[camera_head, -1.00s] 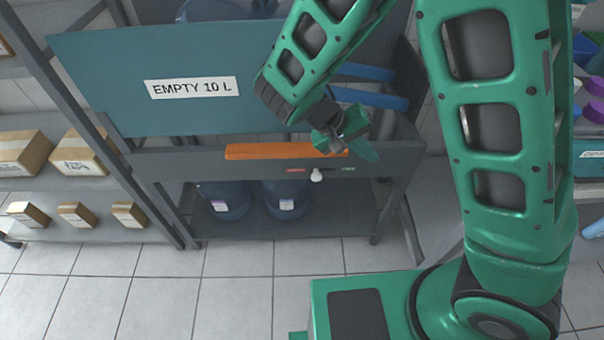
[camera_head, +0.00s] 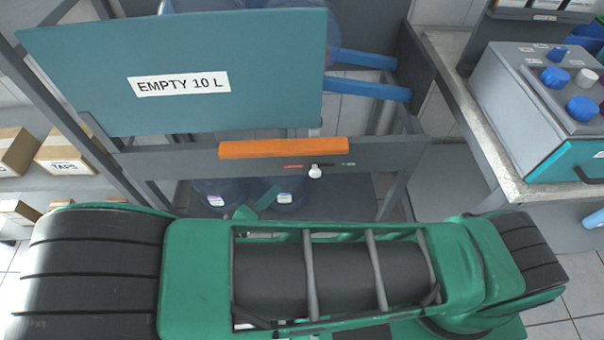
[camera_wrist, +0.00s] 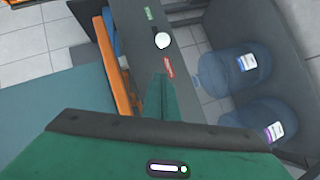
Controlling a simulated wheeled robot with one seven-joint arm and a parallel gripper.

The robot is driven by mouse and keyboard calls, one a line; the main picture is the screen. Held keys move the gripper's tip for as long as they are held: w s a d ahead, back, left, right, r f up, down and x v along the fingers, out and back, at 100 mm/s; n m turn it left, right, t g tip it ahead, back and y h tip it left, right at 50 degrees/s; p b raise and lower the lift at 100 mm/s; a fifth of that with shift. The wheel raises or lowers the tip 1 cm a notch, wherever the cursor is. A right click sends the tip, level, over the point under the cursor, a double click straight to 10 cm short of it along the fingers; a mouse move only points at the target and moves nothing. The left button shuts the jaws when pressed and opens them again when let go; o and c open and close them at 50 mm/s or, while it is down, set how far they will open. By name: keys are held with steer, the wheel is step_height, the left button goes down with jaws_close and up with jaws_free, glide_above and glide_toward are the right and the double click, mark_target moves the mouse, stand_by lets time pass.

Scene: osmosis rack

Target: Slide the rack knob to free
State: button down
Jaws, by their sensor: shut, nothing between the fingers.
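The white rack knob (camera_head: 315,171) sits in a short dark slot on the rack's grey front rail (camera_head: 190,163). It is between a red label (camera_head: 293,166) on its left and a green label (camera_head: 348,163) on its right, nearer the red one. The wrist view also shows the knob (camera_wrist: 162,40), with the green label above it and the red label below. My gripper (camera_head: 268,199) is shut and empty, left of and lower than the knob in the head view. In the wrist view its green fingertip (camera_wrist: 161,85) points toward the knob, apart from it.
An orange bar (camera_head: 283,149) runs along the rail top beside the knob. A teal panel marked "EMPTY 10 L" (camera_head: 230,60) stands above. Blue water bottles (camera_wrist: 222,68) lie below the rail. Blue handles (camera_head: 368,89) stick out right. A grey console (camera_head: 530,110) stands on the right bench.

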steer(key=shift+a, duration=0.1)
steer(key=s+d+f+x, duration=0.1)
steer(key=s+d+x, duration=0.1)
steer(key=x, duration=1)
steer(key=shift+w+d, duration=0.25)
steer(key=shift+w, duration=0.1)
steer(key=shift+f, duration=0.1)
